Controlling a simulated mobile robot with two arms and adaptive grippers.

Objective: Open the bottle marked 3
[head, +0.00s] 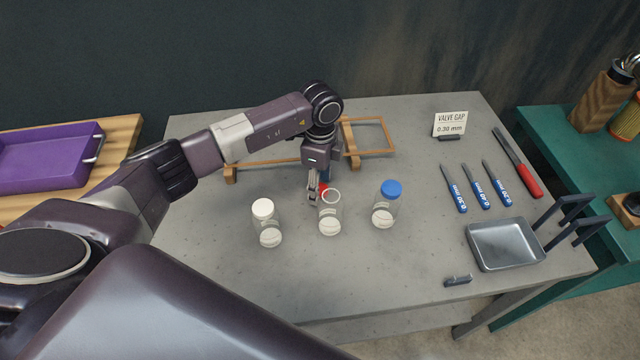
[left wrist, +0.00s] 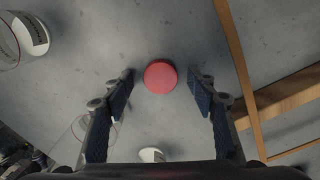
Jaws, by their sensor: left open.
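Three clear bottles with pale labels stand on the grey table: one with a white cap (head: 265,224), an uncapped one (head: 330,215) in the middle, and one with a blue cap (head: 387,204). I cannot read their marks. A red round cap (left wrist: 160,76) lies on the table; in the head view it is partly hidden behind my gripper. My left gripper (head: 317,196) is open and points down just behind the uncapped bottle. In the left wrist view its fingers (left wrist: 161,92) are spread either side of the red cap, touching nothing. My right gripper is out of view.
A wooden frame (head: 376,153) stands behind the gripper. Several blue-handled tools (head: 476,188), a red-handled one (head: 527,181), a metal tray (head: 500,246) and a "VALVE GAP 0.30 mm" card (head: 450,123) are to the right.

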